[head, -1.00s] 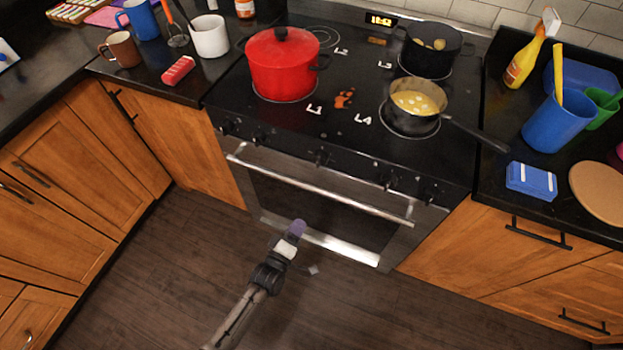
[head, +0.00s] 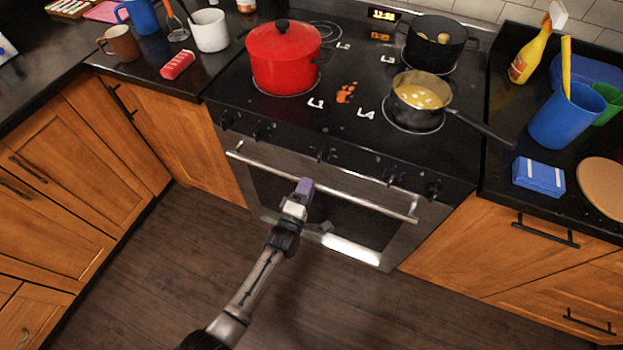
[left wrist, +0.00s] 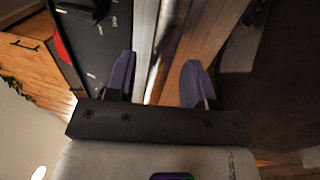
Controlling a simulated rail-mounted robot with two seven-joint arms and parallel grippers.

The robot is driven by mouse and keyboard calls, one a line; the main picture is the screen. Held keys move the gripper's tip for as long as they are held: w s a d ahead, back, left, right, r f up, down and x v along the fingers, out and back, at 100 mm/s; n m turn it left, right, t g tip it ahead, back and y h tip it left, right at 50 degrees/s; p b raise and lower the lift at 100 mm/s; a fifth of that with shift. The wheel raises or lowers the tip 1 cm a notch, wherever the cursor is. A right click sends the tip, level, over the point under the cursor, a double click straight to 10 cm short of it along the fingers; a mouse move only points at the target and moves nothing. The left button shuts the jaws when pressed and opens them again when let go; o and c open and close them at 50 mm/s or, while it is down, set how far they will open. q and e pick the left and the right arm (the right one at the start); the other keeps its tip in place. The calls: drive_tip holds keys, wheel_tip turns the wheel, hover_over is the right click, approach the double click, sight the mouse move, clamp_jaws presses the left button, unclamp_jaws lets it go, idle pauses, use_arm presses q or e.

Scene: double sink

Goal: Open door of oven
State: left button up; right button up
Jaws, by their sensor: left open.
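The oven door (head: 335,222) is shut in its frame below the stove's knobs. Its long silver handle bar (head: 370,206) runs across the top of the door. My left gripper (head: 305,187) is open, with purple fingertips, in front of the door near the middle of the handle. In the left wrist view my gripper (left wrist: 158,72) has its two fingers spread, and the handle bar (left wrist: 166,30) appears in the gap between them. I cannot tell whether the fingers touch the bar. My right gripper does not show.
On the stovetop stand a red pot (head: 283,60), a dark pot (head: 432,47) and a pan (head: 417,105) whose handle points right. Wooden cabinets (head: 160,135) flank the oven. The dark floor (head: 330,310) in front of it is clear.

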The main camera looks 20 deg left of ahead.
sight(312, 178)
use_arm(q)
drive_tip(key=shift+w+r+b, duration=0.15)
drive_tip(key=shift+w+r, duration=0.05)
drive_tip(key=shift+w, duration=0.7)
drive_tip(key=shift+w+r+b, duration=0.15)
drive_tip(key=shift+w, duration=0.75)
drive_tip(key=shift+c, duration=0.2)
clamp_jaws()
